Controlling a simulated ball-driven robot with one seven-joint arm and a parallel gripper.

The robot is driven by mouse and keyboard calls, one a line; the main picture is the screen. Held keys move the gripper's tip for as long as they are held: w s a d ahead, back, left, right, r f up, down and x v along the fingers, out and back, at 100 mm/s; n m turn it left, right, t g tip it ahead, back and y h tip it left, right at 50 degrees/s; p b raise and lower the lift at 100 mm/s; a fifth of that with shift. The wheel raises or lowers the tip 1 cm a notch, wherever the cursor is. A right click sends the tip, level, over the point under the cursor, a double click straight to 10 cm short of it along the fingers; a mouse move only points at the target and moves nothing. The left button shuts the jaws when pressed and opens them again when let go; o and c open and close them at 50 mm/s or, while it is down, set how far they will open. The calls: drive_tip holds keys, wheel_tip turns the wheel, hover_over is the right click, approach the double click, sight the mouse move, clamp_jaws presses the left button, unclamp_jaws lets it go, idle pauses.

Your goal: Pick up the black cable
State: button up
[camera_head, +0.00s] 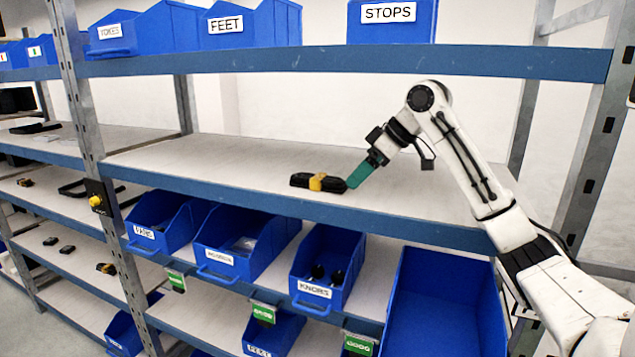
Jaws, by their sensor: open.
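A black cable bundle (302,181) with a yellow band around its middle lies on the middle shelf (240,160), close to its front edge. My gripper (355,180) has green fingers and reaches down from the right to the bundle's right end. The fingers overlap in this view, so the gap between them does not show. The gripper is open. I cannot tell whether the fingers touch the cable or are around its end.
Blue bins labelled FEET (225,24) and STOPS (388,12) stand on the shelf above. More bins hang below, including KNOBS (315,291) and a large empty one (445,310). A metal post (85,110) stands left. The shelf around the cable is clear.

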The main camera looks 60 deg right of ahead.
sight(321, 176)
drive_tip(key=w, duration=0.5)
drive_tip(key=shift+w+a, duration=0.25)
drive_tip(key=shift+w, duration=0.15)
drive_tip(key=w, duration=0.1)
drive_tip(key=w+f, duration=0.1)
drive_tip(key=w, duration=0.1)
drive_tip(key=shift+a+f, duration=0.1)
drive_tip(key=shift+f, duration=0.1)
drive_tip(key=shift+w+f, duration=0.5)
drive_tip(key=c, duration=1.3)
drive_tip(key=shift+r, duration=0.1)
